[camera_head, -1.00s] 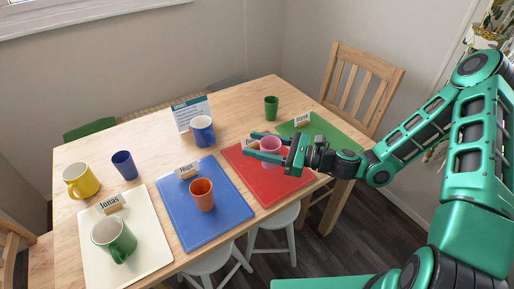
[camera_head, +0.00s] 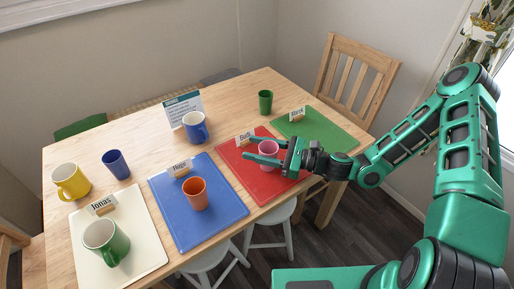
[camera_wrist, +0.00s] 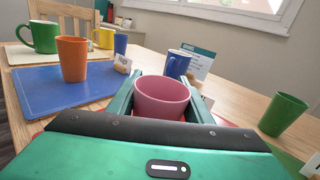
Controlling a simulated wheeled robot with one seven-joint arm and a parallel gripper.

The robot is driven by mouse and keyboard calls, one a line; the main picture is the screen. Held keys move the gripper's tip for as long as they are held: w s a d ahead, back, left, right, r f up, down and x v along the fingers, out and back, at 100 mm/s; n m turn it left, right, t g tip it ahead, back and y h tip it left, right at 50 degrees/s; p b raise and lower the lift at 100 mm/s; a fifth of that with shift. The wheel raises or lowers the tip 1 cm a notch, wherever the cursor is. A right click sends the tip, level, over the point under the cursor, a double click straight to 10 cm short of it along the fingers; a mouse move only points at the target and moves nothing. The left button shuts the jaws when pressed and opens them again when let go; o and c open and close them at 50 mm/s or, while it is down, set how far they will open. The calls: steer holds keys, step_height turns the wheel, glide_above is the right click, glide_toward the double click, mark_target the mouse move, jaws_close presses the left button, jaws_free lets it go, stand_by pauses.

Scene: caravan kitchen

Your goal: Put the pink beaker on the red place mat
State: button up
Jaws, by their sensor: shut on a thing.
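The pink beaker (camera_head: 268,148) is upright between the fingers of my gripper (camera_head: 266,151), which is shut on it. It also shows in the wrist view (camera_wrist: 162,98), with a finger on each side. The red place mat (camera_head: 258,187) lies on the table between the blue and green mats. The beaker is over the middle to right part of the mat in the head view. The beaker's base is hidden behind my gripper in the wrist view, and I cannot tell whether it touches the mat.
A name card (camera_head: 244,137) stands at the red mat's far edge. An orange beaker (camera_head: 194,195) stands on the blue mat (camera_head: 222,207). A green beaker (camera_head: 265,102) stands behind the green mat (camera_head: 325,133). A blue mug (camera_head: 194,128) is further back. The red mat's front part is bare.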

steer(key=shift+f, duration=0.1)
steer(key=o, duration=1)
steer(key=shift+o, duration=0.2)
steer(key=shift+d, duration=0.2)
steer(key=v, duration=1.1)
steer(key=shift+s+d, duration=0.2)
steer(key=shift+d, duration=0.1)
